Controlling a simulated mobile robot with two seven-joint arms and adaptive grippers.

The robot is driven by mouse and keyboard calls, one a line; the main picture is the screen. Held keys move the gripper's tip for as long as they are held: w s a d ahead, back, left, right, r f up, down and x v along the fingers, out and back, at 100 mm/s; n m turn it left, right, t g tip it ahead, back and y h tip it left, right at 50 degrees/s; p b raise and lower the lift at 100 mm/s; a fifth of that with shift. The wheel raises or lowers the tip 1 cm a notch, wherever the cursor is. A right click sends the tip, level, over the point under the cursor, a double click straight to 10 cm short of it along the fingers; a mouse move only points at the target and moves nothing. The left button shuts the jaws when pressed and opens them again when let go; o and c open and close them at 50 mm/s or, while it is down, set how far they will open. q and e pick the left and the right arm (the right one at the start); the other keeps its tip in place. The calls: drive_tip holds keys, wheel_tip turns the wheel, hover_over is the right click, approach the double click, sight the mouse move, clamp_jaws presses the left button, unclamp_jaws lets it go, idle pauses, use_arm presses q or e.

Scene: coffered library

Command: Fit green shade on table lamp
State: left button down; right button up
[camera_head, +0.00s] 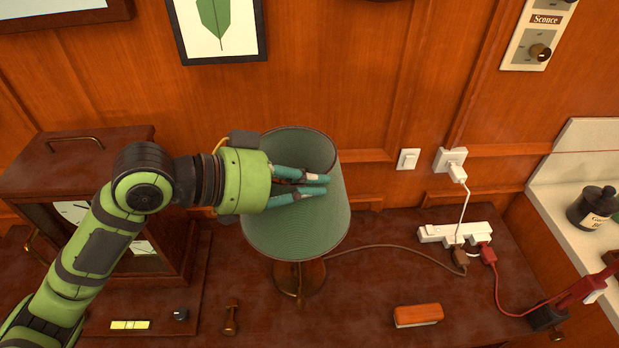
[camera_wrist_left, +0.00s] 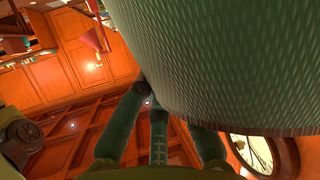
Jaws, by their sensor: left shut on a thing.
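The green shade (camera_head: 300,228) stands over the table lamp (camera_head: 300,278), whose brown base rests on the dark cabinet top. My left gripper (camera_head: 316,187) comes in from the left and is shut on the shade, its teal fingers at the upper part of it. In the left wrist view the shade (camera_wrist_left: 225,65) fills the upper right, with its lower rim in sight and the gripper's fingers (camera_wrist_left: 160,130) close to it. The lamp's upper part is hidden by the shade, so I cannot tell whether the shade is seated. My right gripper is not in view.
A wooden clock case (camera_head: 90,190) stands at the left, beneath my arm. A small brass dumbbell-shaped object (camera_head: 231,320) and a wooden-backed brush (camera_head: 418,315) lie in front. The lamp's cord runs right to a white power strip (camera_head: 455,234). The panelled wall is close behind.

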sight(331, 201)
use_arm(q)
drive_tip(key=shift+f+b, duration=1.25)
drive_tip(key=shift+f, duration=0.8)
drive_tip(key=c, duration=1.3)
unclamp_jaws()
drive_tip(key=shift+a, duration=0.15)
drive_tip(key=v, duration=1.2)
